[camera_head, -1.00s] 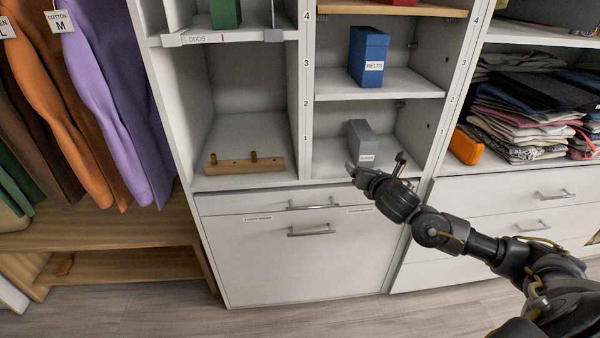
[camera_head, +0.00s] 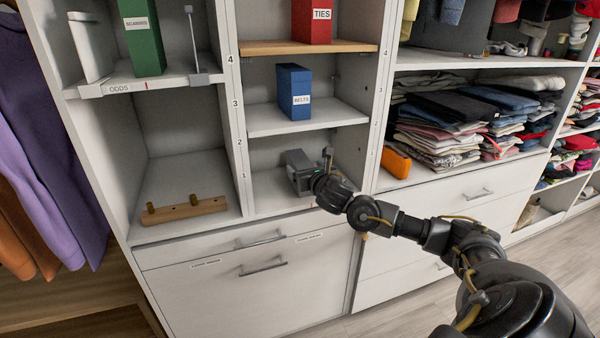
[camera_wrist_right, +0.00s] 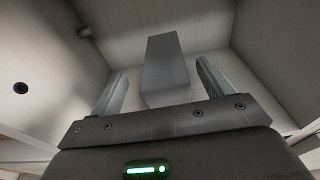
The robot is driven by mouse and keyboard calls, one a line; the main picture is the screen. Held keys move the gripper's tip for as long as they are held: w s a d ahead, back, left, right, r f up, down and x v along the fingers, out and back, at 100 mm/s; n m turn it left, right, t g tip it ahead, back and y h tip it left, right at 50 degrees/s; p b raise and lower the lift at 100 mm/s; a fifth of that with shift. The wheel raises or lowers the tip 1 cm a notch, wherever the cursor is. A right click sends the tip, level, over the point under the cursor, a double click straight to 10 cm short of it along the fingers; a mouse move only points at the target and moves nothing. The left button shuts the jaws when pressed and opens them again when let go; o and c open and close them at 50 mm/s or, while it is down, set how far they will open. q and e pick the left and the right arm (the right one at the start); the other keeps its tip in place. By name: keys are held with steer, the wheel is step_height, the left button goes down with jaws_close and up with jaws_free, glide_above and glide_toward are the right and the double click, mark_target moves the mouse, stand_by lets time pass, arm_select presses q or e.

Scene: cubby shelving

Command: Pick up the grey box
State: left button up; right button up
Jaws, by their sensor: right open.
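The grey box (camera_head: 296,158) stands upright in the lowest open cubby of the middle column. In the right wrist view the grey box (camera_wrist_right: 166,68) is straight ahead, between my two fingers. My right gripper (camera_head: 312,168) is at this cubby, in front of the box and hiding its lower part. In the right wrist view my right gripper (camera_wrist_right: 160,85) is open, one finger on each side of the box, with a gap visible on both sides. I cannot tell how far the fingers reach along the box. My left gripper is not in view.
A blue BELTS box (camera_head: 294,92) stands on the shelf above, and a red TIES box (camera_head: 312,20) above that. A wooden peg rail (camera_head: 184,210) lies in the left cubby. An orange case (camera_head: 396,162) and folded clothes (camera_head: 440,125) are to the right. Cubby walls stand close on both sides.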

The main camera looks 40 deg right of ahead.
mark_target(302, 162)
steer(key=x, duration=0.5)
steer(key=shift+d+f, duration=0.2)
steer(key=shift+f, duration=0.1)
steer(key=c, duration=1.2)
